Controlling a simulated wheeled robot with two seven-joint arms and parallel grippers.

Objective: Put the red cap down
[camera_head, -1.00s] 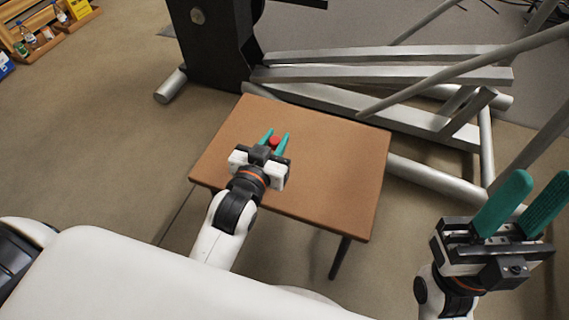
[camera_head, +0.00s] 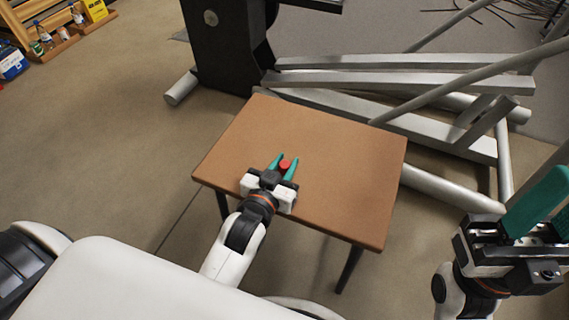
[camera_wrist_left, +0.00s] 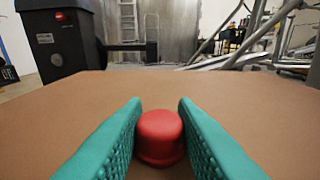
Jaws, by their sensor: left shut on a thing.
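The small round red cap (camera_head: 285,165) is between the teal fingers of my left gripper (camera_head: 287,159), over the brown table (camera_head: 340,165). In the left wrist view, the red cap (camera_wrist_left: 159,136) is upright, with a rounded top and a wider lower rim. The left gripper (camera_wrist_left: 159,112) is shut on it, one finger on each side. The cap's base is low by the tabletop; whether it touches is hard to tell. My right gripper (camera_head: 552,205) is off to the right of the table, empty, with its fingers apart and partly cut off.
The tabletop around the cap is bare. A metal frame (camera_head: 400,85) with a black upright (camera_head: 228,45) stands close behind the table. A wooden shelf (camera_head: 60,35) with bottles is at the far left. Floor is free left of the table.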

